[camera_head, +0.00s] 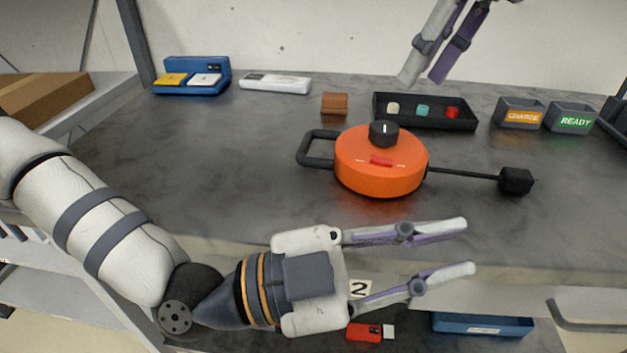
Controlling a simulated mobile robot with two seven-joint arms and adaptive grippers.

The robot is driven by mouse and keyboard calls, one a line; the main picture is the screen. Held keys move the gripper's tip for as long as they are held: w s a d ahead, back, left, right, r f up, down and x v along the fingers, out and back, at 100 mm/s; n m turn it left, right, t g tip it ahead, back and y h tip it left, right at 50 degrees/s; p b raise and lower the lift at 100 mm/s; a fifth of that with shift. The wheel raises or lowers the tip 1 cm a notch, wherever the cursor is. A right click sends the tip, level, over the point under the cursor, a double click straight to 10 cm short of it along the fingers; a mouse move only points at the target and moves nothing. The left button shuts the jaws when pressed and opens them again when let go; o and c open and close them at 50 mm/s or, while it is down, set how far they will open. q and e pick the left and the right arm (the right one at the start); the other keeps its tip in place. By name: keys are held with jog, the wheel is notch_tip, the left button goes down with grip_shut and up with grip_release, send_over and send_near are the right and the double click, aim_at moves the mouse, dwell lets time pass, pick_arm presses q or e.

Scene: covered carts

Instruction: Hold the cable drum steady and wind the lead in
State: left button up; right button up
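The orange cable drum (358,172) sits on the dark grey cart top. It has a black knob (384,133) on top and a black loop handle (318,148) on its left. The lead (463,173), a thin black line, runs out to the right and ends in a black plug block (515,181). My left gripper (470,246) is open and empty at the cart's front edge, below and right of the drum. My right gripper (422,80) hangs at the top, beyond the drum, with its fingers apart and nothing between them. Neither gripper touches the drum.
At the back stand a blue case (193,88), a white device (275,83), a brown block (334,104), a black tray (383,118) with coloured pieces, and CHARGE (520,127) and READY (571,132) bins. A red item (365,331) and blue tray (455,325) lie below.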

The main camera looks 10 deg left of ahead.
pick_arm(q)
jog(key=w+a+r+m+t+h, duration=0.1)
jog(key=w+a+r+t, duration=0.2)
jog(key=w+r, duration=0.35)
jog(key=w+a+r+t+h, duration=0.1)
jog(key=w+a+r+t, duration=0.25)
jog(key=r, duration=0.65)
jog(key=w+a+f+n+t+y, duration=0.1)
jog(key=w+a+n+t+y, duration=0.2)
jog(key=w+n+y, duration=0.45)
jog(key=w+a+n+t+y, duration=0.35)
jog(key=w+n+y, duration=0.25)
jog(key=w+y, duration=0.2)
jog(key=n+g+y, duration=0.7)
jog(key=g+y, duration=0.1)
jog(key=g, duration=0.7)
send_near(305, 144)
jog(key=x, duration=0.9)
jog(key=shift+f, duration=0.2)
